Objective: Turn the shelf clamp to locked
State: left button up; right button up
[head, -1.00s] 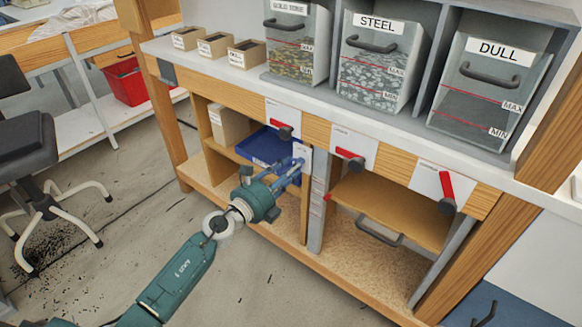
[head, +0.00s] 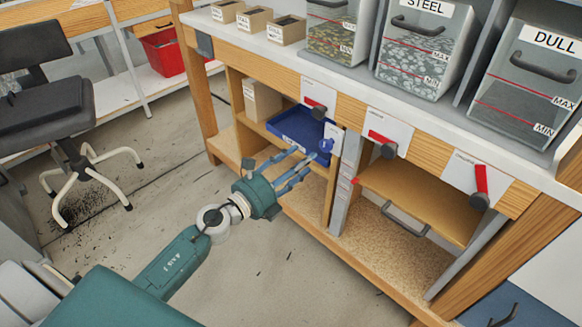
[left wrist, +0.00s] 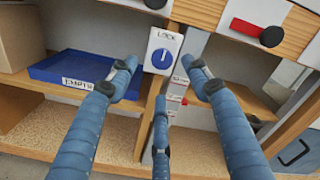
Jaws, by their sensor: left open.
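The shelf clamp is a round blue knob (head: 326,145) on a white plate fixed to the upright at the front of the shelf. In the left wrist view the knob (left wrist: 162,58) sits below the word LOCK, with a small pale mark whose direction I cannot tell. My left gripper (head: 303,163) is open and empty, just left of the knob and short of it. In the left wrist view its blue fingers (left wrist: 160,72) are spread to either side of the knob, with a third finger below. No finger visibly touches it. My right gripper is out of view.
A blue tray (left wrist: 85,70) marked EMPTY lies on the shelf left of the knob. A red-handled lever (head: 319,111) is above it, with more levers to the right. Labelled bins (head: 425,60) stand on the bench. A chair (head: 60,120) is at left; the floor between is clear.

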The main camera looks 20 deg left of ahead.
pick_arm(q)
jog(key=v, duration=0.3)
jog(key=shift+s+a, duration=0.1)
jog(key=shift+s, duration=0.15)
